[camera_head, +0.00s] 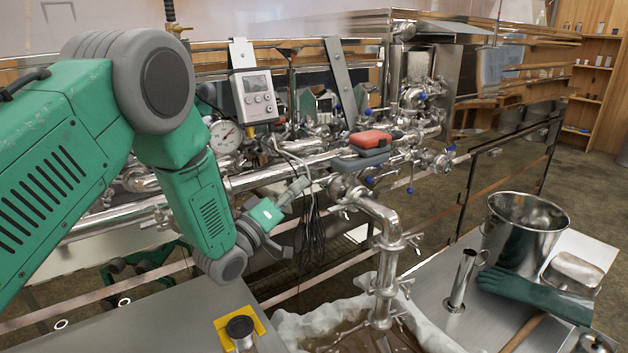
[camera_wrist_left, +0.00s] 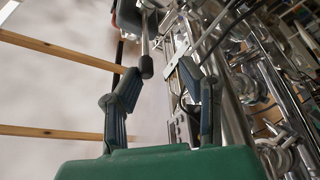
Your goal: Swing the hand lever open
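The hand lever, a chrome rod with a black knob (camera_wrist_left: 146,67), hangs from a dark housing at the top of the left wrist view. The head view shows a red-topped grey unit (camera_head: 370,141) on the piping; the lever itself is hard to make out there. My left gripper (camera_head: 302,187) is to the left of and below that unit. In the left wrist view its two dark fingers (camera_wrist_left: 160,78) are spread apart, with the knob near the gap between their tips. No hold on the lever shows. My right gripper is not in view.
A pressure gauge (camera_head: 225,136) and a grey control box (camera_head: 254,96) are close to my left arm. Dark cables (camera_head: 312,232) hang below the gripper. A bent steel pipe (camera_head: 387,235) runs down in front. A steel bucket (camera_head: 523,233) and green gloves (camera_head: 535,293) are at the right.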

